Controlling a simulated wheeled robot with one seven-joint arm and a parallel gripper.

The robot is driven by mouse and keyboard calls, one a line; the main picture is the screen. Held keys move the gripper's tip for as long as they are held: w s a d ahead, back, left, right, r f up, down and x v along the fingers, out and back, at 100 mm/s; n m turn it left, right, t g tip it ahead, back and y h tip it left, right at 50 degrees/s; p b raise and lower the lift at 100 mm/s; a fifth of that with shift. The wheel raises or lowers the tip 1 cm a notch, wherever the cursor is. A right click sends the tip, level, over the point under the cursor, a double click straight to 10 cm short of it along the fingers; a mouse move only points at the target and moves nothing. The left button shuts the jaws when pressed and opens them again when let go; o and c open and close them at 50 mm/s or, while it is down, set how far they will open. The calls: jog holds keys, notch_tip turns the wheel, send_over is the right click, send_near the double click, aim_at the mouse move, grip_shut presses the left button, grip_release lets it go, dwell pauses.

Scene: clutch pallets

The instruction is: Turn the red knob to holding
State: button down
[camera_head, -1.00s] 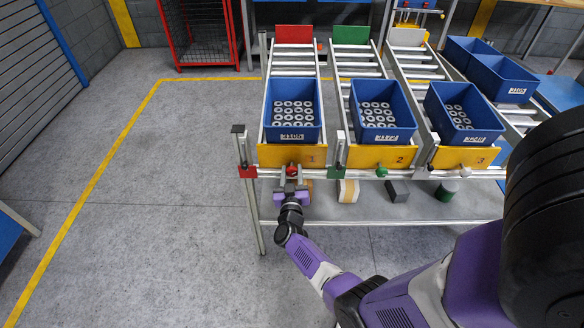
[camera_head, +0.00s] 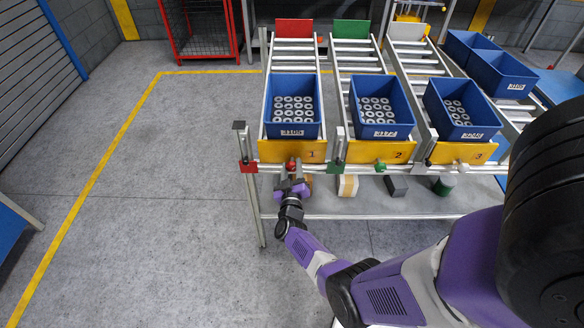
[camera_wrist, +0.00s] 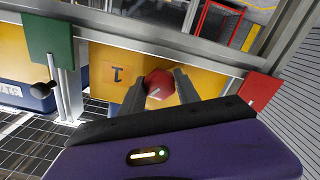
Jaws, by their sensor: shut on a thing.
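The red knob (camera_head: 291,166) sits on the front rail below the yellow plate marked 1 (camera_head: 312,152). In the wrist view the red knob (camera_wrist: 160,82) shows between my two fingers, with a short pale line on its face running slantwise. My gripper (camera_head: 291,174) is shut on the knob from the front and looks tilted in the head view; its fingers (camera_wrist: 160,92) flank the knob on both sides in the wrist view. Parts of the knob's sides are hidden by the fingers. No "holding" mark can be read.
A green knob (camera_head: 380,166) and a white knob (camera_head: 461,165) sit on the same rail to the right. Blue bins (camera_head: 293,132) of rings stand on the conveyors above. A red plate (camera_head: 249,167) is left of the knob. Open floor (camera_head: 150,220) lies to the left.

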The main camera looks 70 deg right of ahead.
jog(key=c, duration=1.2)
grip_release()
jog(key=shift+o, duration=0.2)
jog(key=p+v, duration=0.3)
jog(key=v, duration=0.5)
